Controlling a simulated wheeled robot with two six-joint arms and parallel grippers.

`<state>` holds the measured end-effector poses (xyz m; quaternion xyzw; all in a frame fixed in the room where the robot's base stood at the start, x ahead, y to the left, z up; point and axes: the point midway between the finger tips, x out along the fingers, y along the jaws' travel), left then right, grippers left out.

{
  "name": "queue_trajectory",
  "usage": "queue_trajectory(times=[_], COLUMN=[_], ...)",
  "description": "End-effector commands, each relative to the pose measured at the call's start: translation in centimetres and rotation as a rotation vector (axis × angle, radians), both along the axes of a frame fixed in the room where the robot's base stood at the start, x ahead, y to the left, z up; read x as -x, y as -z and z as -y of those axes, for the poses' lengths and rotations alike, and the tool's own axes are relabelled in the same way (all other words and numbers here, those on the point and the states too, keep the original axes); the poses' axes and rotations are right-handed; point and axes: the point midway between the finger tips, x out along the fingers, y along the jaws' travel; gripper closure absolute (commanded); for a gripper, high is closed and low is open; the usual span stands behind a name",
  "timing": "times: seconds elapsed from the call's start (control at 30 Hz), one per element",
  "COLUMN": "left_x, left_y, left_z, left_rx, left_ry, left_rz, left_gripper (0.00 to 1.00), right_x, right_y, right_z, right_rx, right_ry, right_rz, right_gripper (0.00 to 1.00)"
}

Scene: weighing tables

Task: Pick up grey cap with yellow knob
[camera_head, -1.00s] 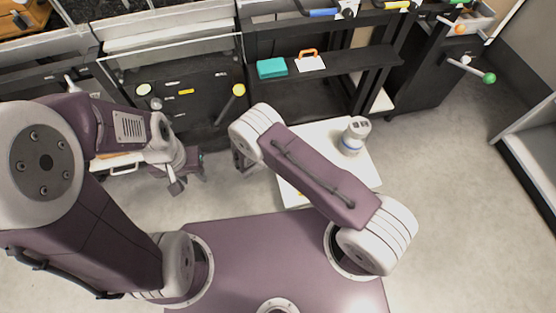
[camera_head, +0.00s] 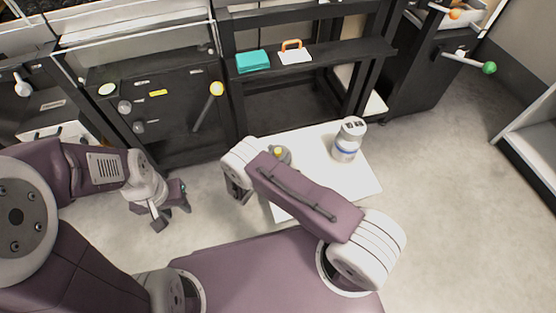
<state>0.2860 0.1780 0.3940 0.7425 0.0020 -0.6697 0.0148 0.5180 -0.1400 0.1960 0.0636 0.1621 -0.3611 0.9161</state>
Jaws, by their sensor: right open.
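A grey cap with a yellow knob (camera_head: 281,153) sits on the white table (camera_head: 364,186), just behind my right arm, which hides its lower part. My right gripper (camera_head: 236,196) points down at the table's left edge, left of the cap and apart from it. It is open, though the arm partly covers it. My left gripper (camera_head: 172,212) hangs over the floor further left, its fingers apart with nothing between them.
Behind are a dark shelf with a teal box (camera_head: 253,61) and an orange-handled white item (camera_head: 294,54), and dark cabinets (camera_head: 150,105). Floor is clear to the right.

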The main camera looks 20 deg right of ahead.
Motion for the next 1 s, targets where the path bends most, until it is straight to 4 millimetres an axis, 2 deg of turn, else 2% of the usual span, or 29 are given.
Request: queue_trajectory(times=[0.03,0.1,0.37,0.5,0.57,0.87,1.0], left_x=[0.0,0.0,0.0,0.0,0.0,0.0,0.0], left_y=[1.2,1.5,1.3,1.3,1.3,1.1,-0.3], left_z=[0.0,0.0,0.0,0.0,0.0,0.0,0.0], left_rx=[0.0,0.0,0.0,0.0,0.0,0.0,0.0], left_ry=[0.0,0.0,0.0,0.0,0.0,0.0,0.0], left_rz=[0.0,0.0,0.0,0.0,0.0,0.0,0.0], left_gripper=[0.64,0.64,0.64,0.64,0.64,0.64,0.64], right_x=[-0.6,-1.1,-1.4,-1.3,-1.3,-1.3,-1.4], right_y=[0.9,0.9,0.6,0.6,0.6,0.4,-1.1], right_z=[0.6,1.1,1.3,1.3,1.3,1.3,1.3], right_rx=[-0.002,-0.001,0.0,0.0,0.0,0.0,-0.001], right_ry=[0.004,0.002,0.0,0.0,0.0,0.0,0.0], right_rz=[0.002,0.001,0.0,0.0,0.0,0.0,0.001], right_gripper=[0.48,0.48,0.48,0.87,1.0,1.0,1.0])
